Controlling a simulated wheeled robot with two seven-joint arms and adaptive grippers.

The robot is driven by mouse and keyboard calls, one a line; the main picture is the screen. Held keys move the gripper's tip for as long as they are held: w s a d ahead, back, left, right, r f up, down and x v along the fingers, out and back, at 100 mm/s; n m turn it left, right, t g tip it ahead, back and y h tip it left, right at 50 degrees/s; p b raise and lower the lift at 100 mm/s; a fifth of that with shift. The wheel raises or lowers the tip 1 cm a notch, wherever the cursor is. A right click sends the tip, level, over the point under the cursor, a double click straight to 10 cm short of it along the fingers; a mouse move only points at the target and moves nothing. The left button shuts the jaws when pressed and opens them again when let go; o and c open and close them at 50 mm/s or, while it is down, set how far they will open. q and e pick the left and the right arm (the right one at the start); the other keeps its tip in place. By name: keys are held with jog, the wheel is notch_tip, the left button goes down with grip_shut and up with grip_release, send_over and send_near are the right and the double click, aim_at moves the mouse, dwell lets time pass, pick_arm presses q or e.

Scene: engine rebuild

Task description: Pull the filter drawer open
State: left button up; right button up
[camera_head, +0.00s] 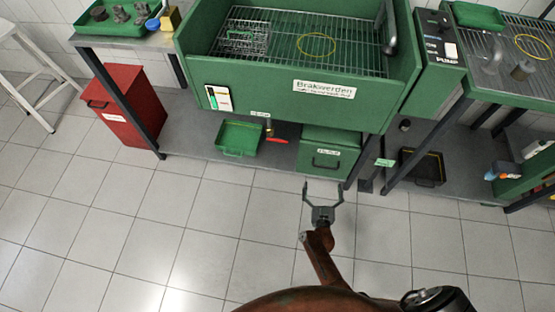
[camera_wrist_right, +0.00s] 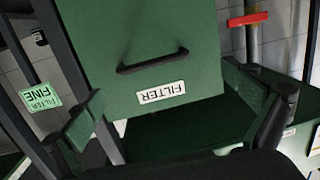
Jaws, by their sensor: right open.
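The filter drawer is the green box front (camera_head: 325,160) on the lower shelf, under the right part of the washing cabinet. It has a dark bar handle (camera_head: 326,165) and a white label. In the right wrist view the drawer front (camera_wrist_right: 130,35) fills the upper middle, with its handle (camera_wrist_right: 153,62) above an upside-down "FILTER" label (camera_wrist_right: 160,92). My right gripper (camera_head: 321,190) is open and empty, in front of and apart from the drawer. Its two fingers also show in the right wrist view (camera_wrist_right: 180,105), one each side below the handle. My left gripper is not in view.
A green tray (camera_head: 239,138) and a red valve lever (camera_head: 277,140) are left of the drawer. A dark table leg (camera_head: 356,160) stands close on its right, near a green "FILTER FINE" tag (camera_wrist_right: 40,97). A red bin (camera_head: 128,105) is farther left. The tiled floor in front is clear.

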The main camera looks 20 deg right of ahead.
aim_at(326, 167)
jog(key=w+d+b, duration=0.1)
jog(key=w, duration=0.1)
jog(key=w+d+m+h+b, duration=0.1)
jog(key=w+d+b, duration=0.1)
jog(key=w, duration=0.1)
jog(key=w+d+h+b, duration=0.1)
jog(key=w+d, duration=0.1)
jog(key=w, duration=0.1)
jog(key=shift+d+f, duration=0.25)
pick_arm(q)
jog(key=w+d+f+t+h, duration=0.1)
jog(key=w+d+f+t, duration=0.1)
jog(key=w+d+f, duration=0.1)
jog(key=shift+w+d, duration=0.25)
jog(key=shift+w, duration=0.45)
pick_arm(e)
jog(key=shift+c, duration=0.7)
